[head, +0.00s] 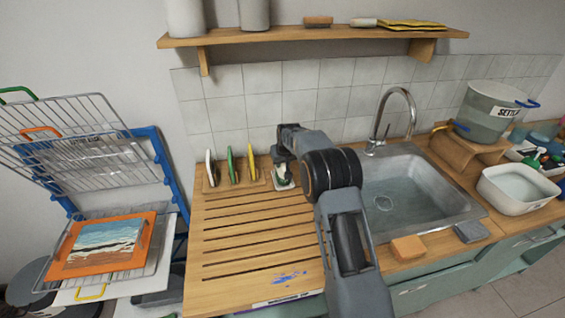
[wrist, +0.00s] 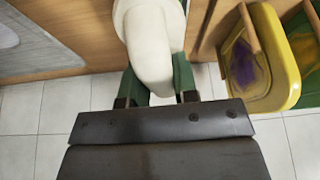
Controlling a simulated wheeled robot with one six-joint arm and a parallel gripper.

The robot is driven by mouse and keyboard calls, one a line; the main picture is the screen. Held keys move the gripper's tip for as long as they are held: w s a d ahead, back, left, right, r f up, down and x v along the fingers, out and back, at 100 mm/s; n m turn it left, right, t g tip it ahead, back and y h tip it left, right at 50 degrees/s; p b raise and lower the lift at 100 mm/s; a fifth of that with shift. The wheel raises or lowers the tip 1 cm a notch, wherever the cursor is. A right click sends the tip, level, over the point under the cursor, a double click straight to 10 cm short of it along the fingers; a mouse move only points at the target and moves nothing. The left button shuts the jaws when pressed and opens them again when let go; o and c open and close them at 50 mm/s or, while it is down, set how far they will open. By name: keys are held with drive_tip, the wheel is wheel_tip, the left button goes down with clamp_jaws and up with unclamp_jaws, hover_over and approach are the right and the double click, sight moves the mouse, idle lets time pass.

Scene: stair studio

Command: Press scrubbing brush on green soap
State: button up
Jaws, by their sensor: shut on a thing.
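My gripper (wrist: 157,88) is shut on the cream-white handle of the scrubbing brush (wrist: 150,40), with one green-padded finger on each side. In the head view my gripper (head: 283,158) is at the back of the counter, just left of the sink. A small pale dish (head: 284,186) with a greenish tint sits right below it. The brush's bristle end is hidden in the wrist view. I cannot clearly make out the green soap, or whether the brush touches it.
A wooden rack with white, green (head: 232,166) and yellow (head: 252,162) upright pieces stands close left of my gripper. The sink (head: 410,190) and faucet (head: 397,105) are to the right. An orange sponge (head: 408,247) lies at the front. The slatted drainboard (head: 250,225) is mostly clear.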

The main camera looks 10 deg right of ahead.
drive_tip(key=shift+r+p, duration=1.95)
drive_tip(key=shift+r, duration=1.55)
drive_tip(key=shift+f, duration=0.1)
